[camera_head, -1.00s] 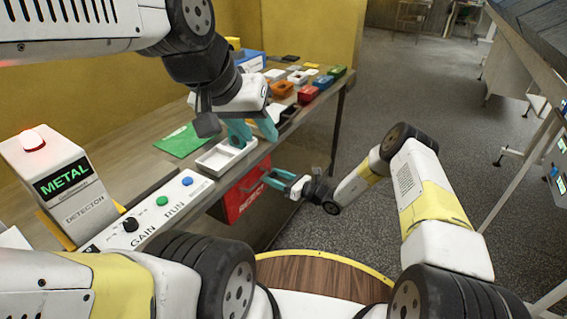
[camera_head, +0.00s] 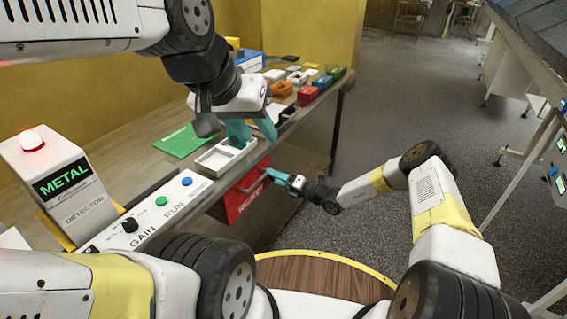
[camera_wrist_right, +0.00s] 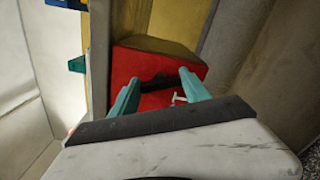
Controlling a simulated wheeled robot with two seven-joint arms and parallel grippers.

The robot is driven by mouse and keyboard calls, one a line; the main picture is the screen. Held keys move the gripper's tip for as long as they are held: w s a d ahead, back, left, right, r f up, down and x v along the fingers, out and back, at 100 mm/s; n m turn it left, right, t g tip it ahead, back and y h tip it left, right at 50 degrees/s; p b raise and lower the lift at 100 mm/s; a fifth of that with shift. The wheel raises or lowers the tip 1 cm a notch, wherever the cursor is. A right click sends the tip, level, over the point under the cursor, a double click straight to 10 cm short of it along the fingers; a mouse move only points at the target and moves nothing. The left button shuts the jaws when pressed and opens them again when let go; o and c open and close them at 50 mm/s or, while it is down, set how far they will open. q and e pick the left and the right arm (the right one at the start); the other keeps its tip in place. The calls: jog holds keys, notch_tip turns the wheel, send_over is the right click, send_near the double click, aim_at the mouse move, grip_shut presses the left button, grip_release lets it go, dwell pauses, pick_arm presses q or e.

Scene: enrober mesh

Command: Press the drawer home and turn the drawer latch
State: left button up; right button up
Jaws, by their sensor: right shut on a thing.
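The red drawer (camera_head: 245,196), marked REJECT, sits under the front edge of the bench. It also shows in the right wrist view (camera_wrist_right: 140,66), its red box standing out below the bench edge. My right gripper (camera_head: 270,174) is at the drawer's front, shut on the dark drawer handle (camera_wrist_right: 160,85), which lies between its teal fingers in the wrist view. A small white T-shaped mark shows beside the right finger; I cannot tell whether it is lettering or the latch. My left gripper (camera_head: 252,130) is open and empty above the bench, near the white tray.
A metal detector (camera_head: 62,185) with a lit red lamp (camera_head: 32,141) stands at left. A control panel (camera_head: 150,215) with knob and buttons lies along the bench front. The white tray (camera_head: 205,167) and green sheet (camera_head: 185,141) lie nearby. Several coloured boxes fill the far end.

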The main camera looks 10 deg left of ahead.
jog(key=m, duration=0.5)
jog(key=shift+f, duration=0.15)
jog(key=shift+m, duration=0.3)
dwell(0.3)
jog(key=o, duration=1.4)
jog(key=shift+d, duration=0.1)
jog(key=v, duration=0.7)
jog(key=shift+s+d, duration=0.1)
jog(key=shift+d, duration=0.2)
